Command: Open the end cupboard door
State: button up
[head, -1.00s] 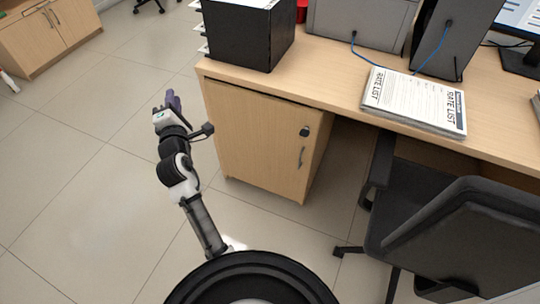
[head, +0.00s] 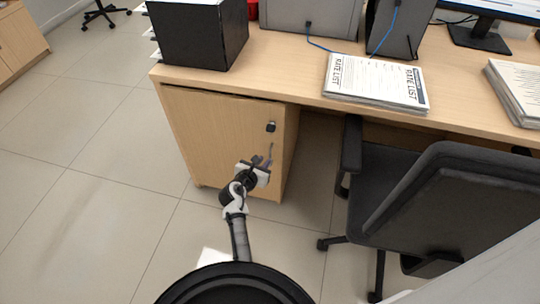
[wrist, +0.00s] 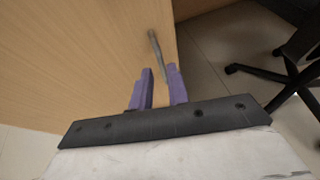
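The end cupboard door (head: 212,125) is a light wood panel under the left end of the counter, and it is closed. A dark lock (head: 271,127) sits near its upper right edge. Its grey bar handle (head: 270,152) is upright below the lock, and it also shows in the wrist view (wrist: 155,45). My gripper (head: 262,161) is in front of the door at the handle's lower part. In the wrist view, my gripper's purple fingers (wrist: 162,84) are apart with a gap between them. The handle lies just beyond the fingertips, roughly in line with the gap. Contact cannot be told.
A black office chair (head: 440,205) stands right of the cupboard, and its base shows in the wrist view (wrist: 290,70). The counter top (head: 290,75) overhangs the door. Tiled floor (head: 100,215) is clear on the left.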

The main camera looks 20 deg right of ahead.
aim_at(270, 155)
jog(key=x, duration=0.6)
jog(key=shift+w+d+f+b, duration=0.1)
jog(key=shift+w+d+b, duration=0.2)
jog(key=shift+b, duration=0.1)
grip_shut()
